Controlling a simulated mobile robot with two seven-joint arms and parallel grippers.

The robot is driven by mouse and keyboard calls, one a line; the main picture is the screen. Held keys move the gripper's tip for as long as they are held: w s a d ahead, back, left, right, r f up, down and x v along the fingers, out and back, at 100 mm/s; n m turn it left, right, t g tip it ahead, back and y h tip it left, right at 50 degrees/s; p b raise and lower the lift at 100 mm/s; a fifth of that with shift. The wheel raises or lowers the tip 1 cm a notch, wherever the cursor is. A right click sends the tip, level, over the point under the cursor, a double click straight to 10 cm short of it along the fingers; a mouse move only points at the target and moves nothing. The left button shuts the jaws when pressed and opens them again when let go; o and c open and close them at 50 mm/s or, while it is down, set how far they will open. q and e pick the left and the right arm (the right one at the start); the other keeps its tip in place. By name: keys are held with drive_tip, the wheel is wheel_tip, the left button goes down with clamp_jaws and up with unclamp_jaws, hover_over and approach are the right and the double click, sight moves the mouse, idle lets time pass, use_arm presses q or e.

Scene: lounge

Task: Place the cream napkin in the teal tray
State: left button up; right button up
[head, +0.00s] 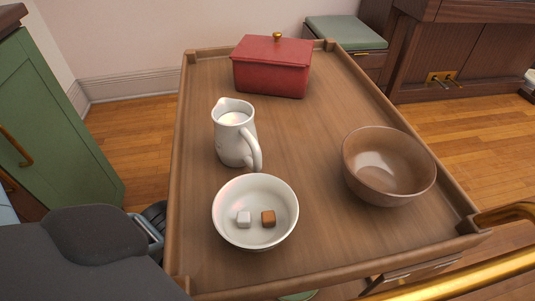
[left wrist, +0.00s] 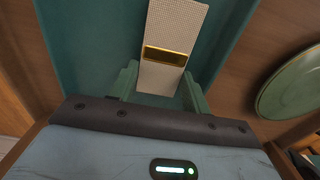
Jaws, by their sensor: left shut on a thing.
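The cream napkin (left wrist: 176,24), a long pale strip with a dark gold band, shows in the left wrist view. My left gripper (left wrist: 162,88) is shut on its near end. The teal tray (left wrist: 80,25) lies behind and around the napkin in that view; I cannot tell whether the napkin touches it. In the head view my left arm comes in at the lower left, and the fingertips, napkin and tray are hidden. My right gripper is in neither view.
A green plate (left wrist: 292,85) lies right of the tray. The wooden trolley top (head: 310,250) holds a white bowl (head: 232,186) with two cubes, a white jug (head: 235,145), a brown bowl (head: 388,190) and a red lidded box (head: 270,72). A green cabinet (head: 60,120) stands left.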

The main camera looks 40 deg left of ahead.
use_arm(q)
drive_tip(key=shift+f, duration=0.15)
drive_tip(key=o, duration=1)
drive_tip(key=shift+c, duration=0.2)
wheel_tip(320, 180, up, 8)
drive_tip(key=p, duration=0.4)
drive_tip(key=shift+f, duration=0.1)
